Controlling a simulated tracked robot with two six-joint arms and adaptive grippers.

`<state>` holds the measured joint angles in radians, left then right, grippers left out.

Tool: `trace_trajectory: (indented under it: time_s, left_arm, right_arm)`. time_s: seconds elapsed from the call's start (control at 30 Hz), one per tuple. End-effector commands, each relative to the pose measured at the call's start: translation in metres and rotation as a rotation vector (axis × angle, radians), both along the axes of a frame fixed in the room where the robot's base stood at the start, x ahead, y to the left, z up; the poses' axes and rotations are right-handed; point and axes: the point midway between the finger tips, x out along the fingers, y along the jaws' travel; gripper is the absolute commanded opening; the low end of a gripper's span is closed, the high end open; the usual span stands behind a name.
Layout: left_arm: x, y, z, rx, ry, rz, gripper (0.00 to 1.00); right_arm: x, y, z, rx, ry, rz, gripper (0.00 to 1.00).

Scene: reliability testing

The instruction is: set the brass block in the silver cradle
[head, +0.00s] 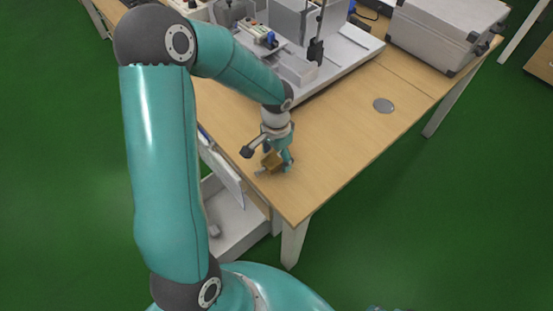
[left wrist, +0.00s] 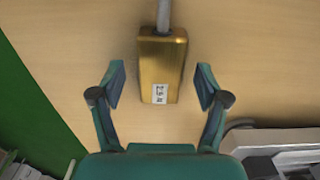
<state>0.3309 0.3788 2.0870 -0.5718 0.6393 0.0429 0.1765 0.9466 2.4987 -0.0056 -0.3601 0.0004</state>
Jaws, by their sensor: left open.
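The brass block (left wrist: 161,68) lies on the wooden table, with a small white label on its face and a grey rod (left wrist: 163,15) at its far end. In the head view the block (head: 272,161) is near the table's front corner, partly covered by my left gripper (head: 271,160). In the left wrist view my left gripper (left wrist: 161,86) is open, one finger on each side of the block, with a gap on both sides. I cannot pick out the silver cradle with certainty. My right gripper does not show.
A pale test machine (head: 345,52) stands on the table behind my left gripper. A silver case (head: 440,28) stands at the back right. The tabletop (head: 335,140) right of the block is clear. An open drawer (head: 232,215) sits below the left edge.

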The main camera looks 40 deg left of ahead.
Motion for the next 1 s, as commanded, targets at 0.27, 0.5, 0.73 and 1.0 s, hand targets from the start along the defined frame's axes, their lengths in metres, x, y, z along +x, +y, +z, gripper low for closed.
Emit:
trace_trajectory:
  time_s: [0.27,0.5,0.73,1.0]
  left_arm:
    - [0.0000,0.0003,0.0005,0.000,0.000,0.000,0.53]
    - [0.0001,0.0003,0.0007,0.000,-0.001,0.000,0.13]
    - [0.0006,0.0004,0.0015,0.001,-0.002,0.000,0.00]
    - [0.0009,0.0004,0.0036,0.002,-0.003,0.000,0.00]
  right_arm:
    - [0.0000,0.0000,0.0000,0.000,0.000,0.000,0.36]
    - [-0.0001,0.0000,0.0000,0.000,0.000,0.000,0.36]
    - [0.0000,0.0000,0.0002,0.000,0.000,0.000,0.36]
    - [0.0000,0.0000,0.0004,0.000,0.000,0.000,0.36]
